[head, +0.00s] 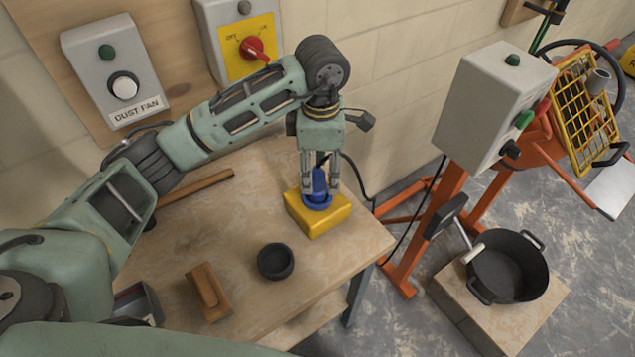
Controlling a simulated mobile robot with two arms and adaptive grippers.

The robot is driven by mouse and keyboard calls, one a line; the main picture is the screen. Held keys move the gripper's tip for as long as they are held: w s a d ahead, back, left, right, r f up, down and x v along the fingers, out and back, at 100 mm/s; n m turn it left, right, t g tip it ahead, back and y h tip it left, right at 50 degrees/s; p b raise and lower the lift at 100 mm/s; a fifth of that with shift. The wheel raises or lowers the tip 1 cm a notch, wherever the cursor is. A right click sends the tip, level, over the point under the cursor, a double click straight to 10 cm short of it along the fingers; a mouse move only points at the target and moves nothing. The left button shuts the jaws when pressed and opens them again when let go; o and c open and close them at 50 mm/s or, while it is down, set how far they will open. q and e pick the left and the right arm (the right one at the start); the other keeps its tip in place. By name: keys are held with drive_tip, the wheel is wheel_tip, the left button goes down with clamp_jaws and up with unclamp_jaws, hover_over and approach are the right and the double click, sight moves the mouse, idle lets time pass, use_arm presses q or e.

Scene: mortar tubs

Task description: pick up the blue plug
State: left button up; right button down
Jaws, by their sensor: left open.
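The blue plug (318,201) stands upright on top of a yellow block (321,220) near the back right of the workbench. A black cable runs from beside it toward the wall side. My left gripper (320,190) points straight down over the plug, with its open fingers on either side of it. I cannot tell whether the fingers touch the plug. The gripper hides part of the plug's upper end. My right gripper is not in view.
On the bench (250,297) are a small black cup (275,261), a wooden float (208,291) and a wooden strip (196,187). A black tub (507,267) stands on a low block at right, below an orange machine with a grey control box (492,105).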

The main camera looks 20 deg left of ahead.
sight(318, 182)
use_arm(q)
drive_tip(key=f, duration=0.1)
drive_tip(key=f+p, duration=0.1)
drive_tip(key=f, duration=0.1)
drive_tip(key=shift+a+f, duration=0.3)
drive_tip(key=shift+f, duration=0.6)
drive_tip(key=shift+c, duration=0.7)
drive_tip(key=c, duration=1.1)
drive_tip(key=shift+w+r, duration=0.1)
